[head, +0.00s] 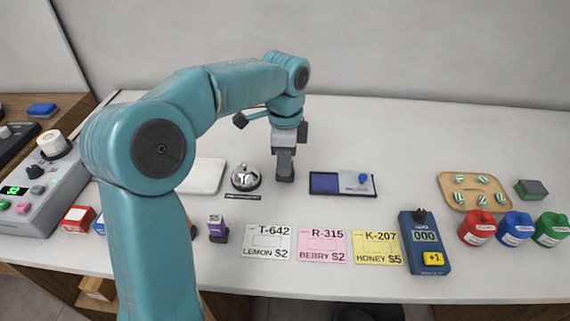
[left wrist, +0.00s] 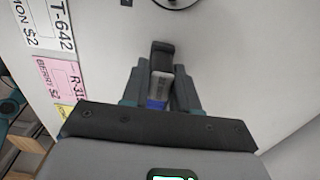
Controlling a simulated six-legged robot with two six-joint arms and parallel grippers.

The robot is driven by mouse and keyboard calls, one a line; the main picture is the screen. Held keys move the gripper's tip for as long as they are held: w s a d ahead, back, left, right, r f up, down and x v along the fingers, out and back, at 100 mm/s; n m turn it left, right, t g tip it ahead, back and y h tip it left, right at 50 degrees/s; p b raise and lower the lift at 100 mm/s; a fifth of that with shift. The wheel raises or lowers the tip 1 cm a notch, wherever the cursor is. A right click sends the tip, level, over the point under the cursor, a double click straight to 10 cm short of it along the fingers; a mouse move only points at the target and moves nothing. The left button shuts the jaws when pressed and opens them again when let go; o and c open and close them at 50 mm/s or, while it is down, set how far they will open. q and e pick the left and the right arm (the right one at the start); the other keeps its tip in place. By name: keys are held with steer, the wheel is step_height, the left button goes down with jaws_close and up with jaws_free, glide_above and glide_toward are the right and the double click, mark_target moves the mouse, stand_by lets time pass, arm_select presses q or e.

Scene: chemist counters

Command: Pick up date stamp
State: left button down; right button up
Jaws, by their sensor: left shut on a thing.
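My left gripper (head: 285,168) reaches down over the white counter, between the silver bell and the blue ink pad. In the left wrist view, my left gripper (left wrist: 161,95) is shut on the date stamp (left wrist: 161,72), a small dark and grey piece with a blue band. The stamp sits between the two fingers, its dark end showing past them. In the head view the fingers largely hide it, and I cannot tell whether it touches the counter. My right gripper is in neither view.
The silver bell (head: 245,177) stands left of the gripper and the ink pad (head: 342,184) lies right of it. Price cards (head: 322,246), a blue counter device (head: 424,243) and red, blue and green containers (head: 515,228) line the front. The counter behind is clear.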

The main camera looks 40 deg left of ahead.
arm_select(q)
step_height(320, 180, up, 19)
steer(key=p, duration=0.5)
steer(key=shift+f+p, duration=0.2)
steer(key=shift+p, duration=0.15)
